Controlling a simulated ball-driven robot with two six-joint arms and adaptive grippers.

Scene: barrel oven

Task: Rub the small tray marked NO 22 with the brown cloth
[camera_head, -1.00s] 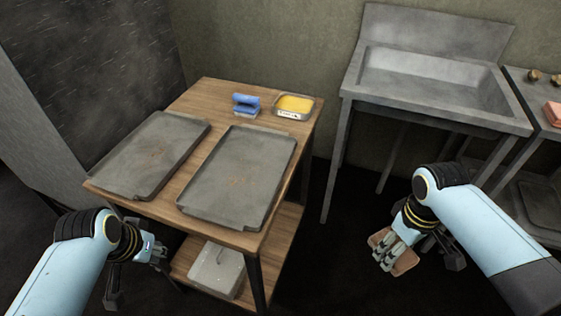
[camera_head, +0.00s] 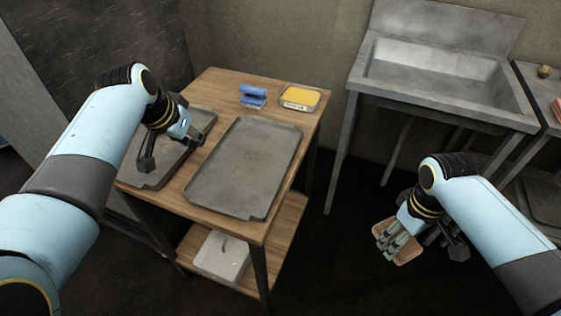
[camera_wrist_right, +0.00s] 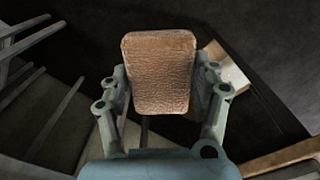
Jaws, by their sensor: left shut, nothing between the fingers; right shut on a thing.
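The brown cloth (camera_head: 397,257) is a flat, textured, rounded pad in my right gripper (camera_head: 390,247). The right wrist view shows the cloth (camera_wrist_right: 160,72) between both fingers, off to the right of the table. Two flat grey metal trays lie side by side on the wooden table: a left tray (camera_head: 150,172) and a right tray (camera_head: 240,175) with faint brown marks in its middle. I can read no NO 22 mark on either. My left gripper (camera_head: 197,136) is shut and empty over the left tray, and my arm hides part of that tray. I cannot tell whether it touches.
A blue object (camera_head: 253,96) and a yellow-filled tin (camera_head: 300,97) with an unreadable label stand at the table's back. A pale box (camera_head: 220,255) sits on the lower shelf. A metal sink (camera_head: 440,75) stands at the right. Dark floor lies between the table and my right arm.

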